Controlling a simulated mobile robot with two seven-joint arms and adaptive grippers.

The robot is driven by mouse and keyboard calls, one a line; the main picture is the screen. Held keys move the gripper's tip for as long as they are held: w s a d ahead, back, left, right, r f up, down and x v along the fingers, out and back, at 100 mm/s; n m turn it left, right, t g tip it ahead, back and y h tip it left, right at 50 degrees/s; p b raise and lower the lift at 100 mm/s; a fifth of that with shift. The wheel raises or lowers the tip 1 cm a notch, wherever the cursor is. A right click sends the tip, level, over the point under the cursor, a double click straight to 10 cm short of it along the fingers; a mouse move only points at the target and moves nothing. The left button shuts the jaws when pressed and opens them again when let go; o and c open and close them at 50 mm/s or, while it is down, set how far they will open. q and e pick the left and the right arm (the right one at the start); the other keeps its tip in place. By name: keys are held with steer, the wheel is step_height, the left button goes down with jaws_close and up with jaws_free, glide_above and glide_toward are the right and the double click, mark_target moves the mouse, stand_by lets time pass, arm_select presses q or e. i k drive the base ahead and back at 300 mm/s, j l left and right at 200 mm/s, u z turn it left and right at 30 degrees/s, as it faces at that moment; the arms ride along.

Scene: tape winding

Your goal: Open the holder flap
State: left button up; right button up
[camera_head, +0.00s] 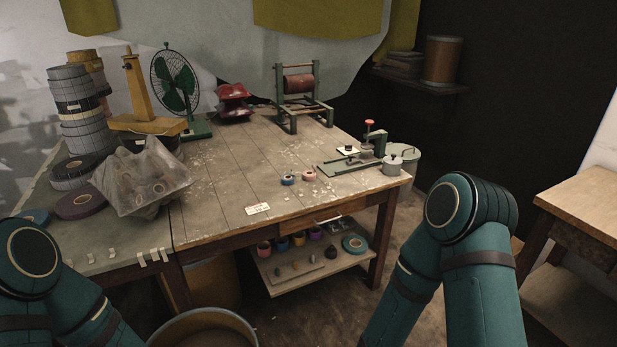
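A small green metal device (352,162) with an upright post and an orange-red knob (370,122) stands at the table's right end. A green winding frame (287,119) with a reddish-brown roller (298,84) stands at the back of the table. I cannot tell which of these is the holder, and no flap can be made out clearly at this size. Teal links of both my arms show at the lower left and lower right. Neither gripper is in view.
The wooden table (230,205) has a clear middle, with two small tape rolls (288,179) near its right front. A clear plastic bag (142,180), stacked rolls (75,105) and a green fan (176,82) crowd the left. A bin (204,318) stands below; another wooden table (585,205) is at right.

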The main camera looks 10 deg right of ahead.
mark_target(406, 152)
steer(key=z, duration=0.3)
steer(key=i+l+z, duration=0.2)
steer(key=z, duration=0.2)
steer(key=i+l+z, duration=0.1)
steer(key=i+z, duration=0.45)
steer(key=z, duration=0.2)
